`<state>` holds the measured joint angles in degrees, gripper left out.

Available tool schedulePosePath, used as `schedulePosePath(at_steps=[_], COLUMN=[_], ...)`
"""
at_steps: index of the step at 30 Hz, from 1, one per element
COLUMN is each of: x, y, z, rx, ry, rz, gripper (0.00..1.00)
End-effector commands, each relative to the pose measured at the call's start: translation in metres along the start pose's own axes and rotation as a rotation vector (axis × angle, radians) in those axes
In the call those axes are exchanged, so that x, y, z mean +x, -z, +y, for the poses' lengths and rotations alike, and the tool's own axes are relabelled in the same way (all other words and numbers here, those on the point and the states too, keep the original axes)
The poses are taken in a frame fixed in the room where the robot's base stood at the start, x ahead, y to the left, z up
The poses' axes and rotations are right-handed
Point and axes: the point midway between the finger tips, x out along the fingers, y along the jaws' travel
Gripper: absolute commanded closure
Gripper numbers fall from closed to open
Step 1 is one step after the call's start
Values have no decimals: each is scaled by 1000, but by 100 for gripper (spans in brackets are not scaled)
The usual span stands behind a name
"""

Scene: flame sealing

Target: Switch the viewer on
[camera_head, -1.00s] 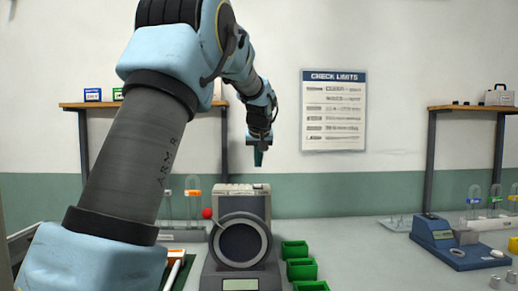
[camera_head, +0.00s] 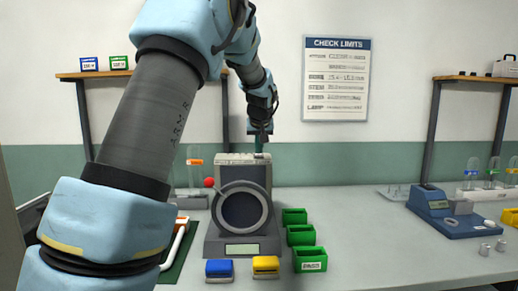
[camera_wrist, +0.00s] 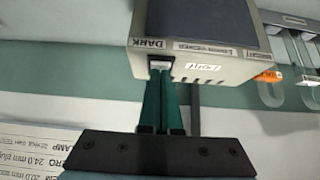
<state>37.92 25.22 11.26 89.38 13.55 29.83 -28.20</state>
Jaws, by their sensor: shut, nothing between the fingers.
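The viewer (camera_head: 262,174) is a grey box with a round ring and a dark window at its front and a pale display below. It stands upright on the bench. In the wrist view the viewer (camera_wrist: 225,62) appears upside down, with the words DARK and LIGHT on its top edge. A small white switch (camera_wrist: 158,65) sits in a dark slot near DARK. My gripper (camera_head: 259,149) is shut and empty, pointing down at the viewer's top. In the wrist view the green fingertips of my gripper (camera_wrist: 163,76) are at the switch; whether they touch it I cannot tell.
Several green bins (camera_head: 300,235) stand right of the viewer. A blue box (camera_head: 219,269) and a yellow box (camera_head: 266,266) stand in front. A red ball (camera_head: 210,182) is at the viewer's left side. A blue device (camera_head: 447,213) stands at the right, with bare bench between.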

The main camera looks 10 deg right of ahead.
Motion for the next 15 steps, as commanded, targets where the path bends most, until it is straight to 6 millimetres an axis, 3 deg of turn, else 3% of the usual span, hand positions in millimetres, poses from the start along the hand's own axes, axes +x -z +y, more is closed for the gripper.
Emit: schedulePosePath(at_steps=[8,15], x=[10,4], y=[-11,-6], z=[1,0], rx=[1,0], ry=[-1,1], rz=[58,60], gripper=[100,100])
